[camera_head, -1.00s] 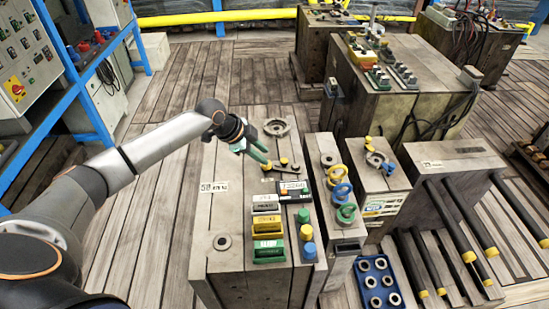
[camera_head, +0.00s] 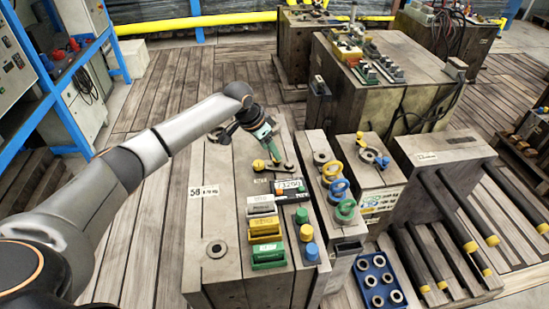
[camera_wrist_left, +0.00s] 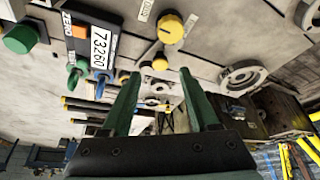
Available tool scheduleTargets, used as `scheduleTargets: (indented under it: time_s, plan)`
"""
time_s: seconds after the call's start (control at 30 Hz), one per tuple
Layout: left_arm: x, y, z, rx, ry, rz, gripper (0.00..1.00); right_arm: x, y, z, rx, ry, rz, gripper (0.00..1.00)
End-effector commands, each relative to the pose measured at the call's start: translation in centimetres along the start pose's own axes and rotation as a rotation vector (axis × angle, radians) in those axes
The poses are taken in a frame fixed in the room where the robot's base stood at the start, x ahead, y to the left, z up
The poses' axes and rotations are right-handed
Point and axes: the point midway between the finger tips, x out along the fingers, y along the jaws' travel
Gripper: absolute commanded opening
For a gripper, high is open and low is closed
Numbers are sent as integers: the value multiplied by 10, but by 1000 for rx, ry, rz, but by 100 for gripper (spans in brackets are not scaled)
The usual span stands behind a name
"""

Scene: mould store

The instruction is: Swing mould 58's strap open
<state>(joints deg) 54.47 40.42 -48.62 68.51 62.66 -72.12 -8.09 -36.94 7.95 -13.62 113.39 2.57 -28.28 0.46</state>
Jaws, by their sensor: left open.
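Mould 58 is the grey block whose top face (camera_head: 218,220) carries a "58" label, in the head view. Its strap (camera_head: 279,167) is a short dark bar lying on the top near the far end, with a yellow knob (camera_head: 258,165) at its left end. The knob is close in the left wrist view (camera_wrist_left: 171,27). My left gripper (camera_head: 274,156) is over the strap, with its green fingers pointing down. My right gripper is out of view.
On the mould stand a 73260 counter (camera_head: 289,187), coloured blocks (camera_head: 265,230) and coloured knobs (camera_head: 306,232). Yellow, blue and green rings (camera_head: 340,187) stand to the right. A blue tray (camera_head: 360,264) is lower right. The mould's near left top is mostly clear.

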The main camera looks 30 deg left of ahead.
Motion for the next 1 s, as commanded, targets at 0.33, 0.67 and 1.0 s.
scheduleTargets:
  time_s: [0.33, 0.67, 1.0]
  plan:
    - [42, 0, 0, 1, 1, 0, 61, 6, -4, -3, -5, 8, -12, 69]
    - [45, 0, 0, 1, 1, 0, 61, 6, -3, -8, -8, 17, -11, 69]
    - [44, 0, 0, 1, 1, 0, 23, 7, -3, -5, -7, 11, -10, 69]
